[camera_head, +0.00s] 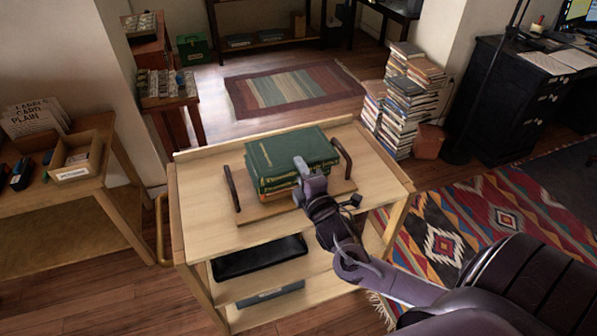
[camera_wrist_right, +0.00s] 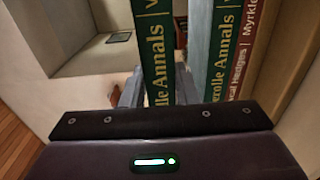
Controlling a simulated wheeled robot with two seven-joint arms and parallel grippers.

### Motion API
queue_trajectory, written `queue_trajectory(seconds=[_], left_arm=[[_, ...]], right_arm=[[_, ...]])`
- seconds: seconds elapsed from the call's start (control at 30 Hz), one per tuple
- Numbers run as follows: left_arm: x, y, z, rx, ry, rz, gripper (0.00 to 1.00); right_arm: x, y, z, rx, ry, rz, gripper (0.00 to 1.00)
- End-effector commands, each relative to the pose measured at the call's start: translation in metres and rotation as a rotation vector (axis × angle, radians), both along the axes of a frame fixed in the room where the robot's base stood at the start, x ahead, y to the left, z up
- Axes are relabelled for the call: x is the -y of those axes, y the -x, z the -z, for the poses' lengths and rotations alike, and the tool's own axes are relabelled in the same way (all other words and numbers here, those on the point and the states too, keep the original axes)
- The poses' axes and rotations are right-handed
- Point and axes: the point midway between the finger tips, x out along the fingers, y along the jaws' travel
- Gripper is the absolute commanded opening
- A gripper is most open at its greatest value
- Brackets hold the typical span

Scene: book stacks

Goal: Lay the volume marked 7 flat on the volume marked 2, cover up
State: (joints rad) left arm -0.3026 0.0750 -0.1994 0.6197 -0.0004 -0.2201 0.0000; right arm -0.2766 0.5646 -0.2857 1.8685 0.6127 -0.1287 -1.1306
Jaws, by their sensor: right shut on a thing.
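My right gripper (camera_head: 303,170) is shut on a green book (camera_head: 288,148) at the near edge of the book pile on the trolley. In the right wrist view, the held book's spine (camera_wrist_right: 155,45) reads "...erolle Annals V..." between the fingers. A second green spine (camera_wrist_right: 222,50) with the same title lies apart from it across a narrow gap. A red volume (camera_wrist_right: 242,50) lies against that second green one. No volume number is readable, so I cannot tell which is 7 or 2. My left gripper is not in view.
The pile is on a wooden tray (camera_head: 262,211) with dark upright handles, on a pale wooden trolley (camera_head: 205,225). Bare trolley top surrounds the tray. A lower shelf holds a black bin (camera_head: 258,258). A tall book stack (camera_head: 405,105) stands on the floor behind right.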

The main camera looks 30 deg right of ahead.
Motion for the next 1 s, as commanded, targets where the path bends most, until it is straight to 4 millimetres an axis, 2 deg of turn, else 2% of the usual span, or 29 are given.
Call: queue_trajectory(seconds=[0.27, 0.7, 1.0], left_arm=[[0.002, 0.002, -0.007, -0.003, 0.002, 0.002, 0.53], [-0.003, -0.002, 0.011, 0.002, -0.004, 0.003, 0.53], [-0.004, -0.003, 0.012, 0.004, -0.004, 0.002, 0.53]], right_arm=[[0.0, -0.001, -0.005, 0.008, -0.001, -0.001, 0.0], [-0.001, -0.001, 0.029, 0.007, -0.001, -0.001, 0.0], [-0.001, -0.001, 0.034, 0.008, -0.001, -0.002, 0.0]])
